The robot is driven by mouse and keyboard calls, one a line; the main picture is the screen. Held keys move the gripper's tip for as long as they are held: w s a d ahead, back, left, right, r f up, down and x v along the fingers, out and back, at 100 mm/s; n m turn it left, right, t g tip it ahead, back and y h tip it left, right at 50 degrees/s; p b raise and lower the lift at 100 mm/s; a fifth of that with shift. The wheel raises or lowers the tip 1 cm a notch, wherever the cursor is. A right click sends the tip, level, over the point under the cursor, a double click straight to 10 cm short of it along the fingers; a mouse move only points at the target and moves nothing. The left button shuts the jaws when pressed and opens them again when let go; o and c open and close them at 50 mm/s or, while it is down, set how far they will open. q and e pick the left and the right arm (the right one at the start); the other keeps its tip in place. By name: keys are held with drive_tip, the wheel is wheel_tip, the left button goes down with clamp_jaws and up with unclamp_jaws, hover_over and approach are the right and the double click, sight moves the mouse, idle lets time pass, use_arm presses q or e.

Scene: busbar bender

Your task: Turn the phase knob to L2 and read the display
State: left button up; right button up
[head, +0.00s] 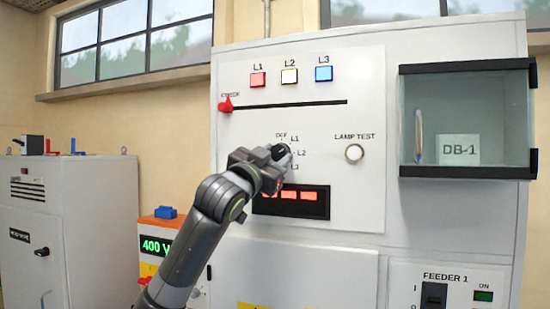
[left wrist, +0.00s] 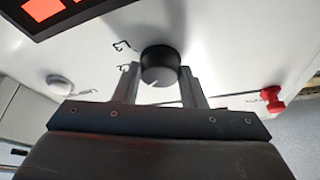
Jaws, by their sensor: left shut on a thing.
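The black phase knob (head: 283,150) sits on the white panel among the marks OFF, L1, L2 and L3. My left gripper (head: 275,162) is shut on it and hides much of it in the head view. In the left wrist view the knob (left wrist: 160,62) is between the two fingers, and a short white line shows on its face. I cannot tell which mark the line points to. The display (head: 322,210) is a black window below the knob with red lit blocks; the arm covers its left part, and no digits are readable.
Lamps L1 red (head: 258,79), L2 pale yellow (head: 289,76) and L3 blue (head: 323,73) are above a slot with a red slider (head: 226,104). The lamp test button (head: 354,153) is right of the knob. A glass-fronted DB-1 box (head: 465,172) juts out at the right.

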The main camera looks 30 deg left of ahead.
use_arm(q)
drive_tip(key=m+h, duration=0.1)
drive_tip(key=m, duration=0.3)
drive_tip(key=m+g+h, duration=0.1)
drive_tip(key=m+h, duration=0.1)
drive_tip(key=m, duration=0.2)
drive_tip(key=shift+a+r, duration=0.15)
drive_tip(key=shift+g+h, duration=0.4)
drive_tip(key=o, duration=1)
drive_tip(key=shift+s, duration=0.25)
drive_tip(key=shift+b+v, duration=5.95)
drive_tip(key=shift+v, duration=2.55)
